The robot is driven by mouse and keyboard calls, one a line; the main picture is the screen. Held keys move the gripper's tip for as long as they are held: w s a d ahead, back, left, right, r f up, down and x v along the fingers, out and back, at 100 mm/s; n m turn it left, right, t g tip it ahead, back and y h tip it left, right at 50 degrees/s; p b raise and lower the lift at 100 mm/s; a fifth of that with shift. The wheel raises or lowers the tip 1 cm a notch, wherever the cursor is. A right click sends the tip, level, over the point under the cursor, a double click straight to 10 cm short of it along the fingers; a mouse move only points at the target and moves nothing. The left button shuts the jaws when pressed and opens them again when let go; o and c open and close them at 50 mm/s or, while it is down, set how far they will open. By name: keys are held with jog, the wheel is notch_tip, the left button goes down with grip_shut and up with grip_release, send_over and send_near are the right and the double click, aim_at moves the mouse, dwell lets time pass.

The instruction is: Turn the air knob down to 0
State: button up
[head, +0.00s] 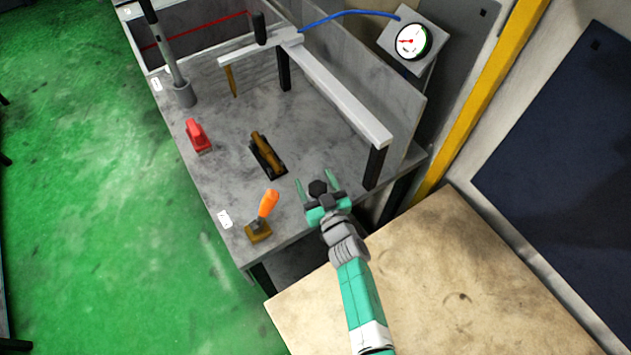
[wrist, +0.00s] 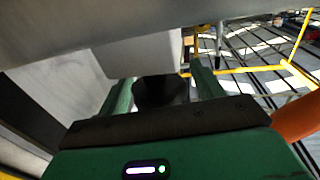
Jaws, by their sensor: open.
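A dark, faceted knob (head: 318,187) shows between the two fingers of my gripper (head: 316,179) at the right front of the grey bench. I take it to be the air knob. In the wrist view, a black rounded body (wrist: 160,92) sits between the green fingers, below a pale block. My gripper is open, with one finger on each side of the knob. I cannot tell whether either finger touches it. No scale or 0 mark on the knob is readable. A white round gauge (head: 410,41) with a red needle stands at the back, with a blue hose beside it.
A white beam frame (head: 340,95) stands over the bench (head: 220,130), close behind my gripper. An orange-handled lever (head: 267,205), a brown-handled lever (head: 264,150) and a red switch (head: 197,134) stand to the left. A tan tabletop (head: 450,290) lies at the front right.

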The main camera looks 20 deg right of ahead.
jog(key=s+p, duration=0.4)
jog(key=s, duration=0.3)
jog(key=shift+s, duration=0.4)
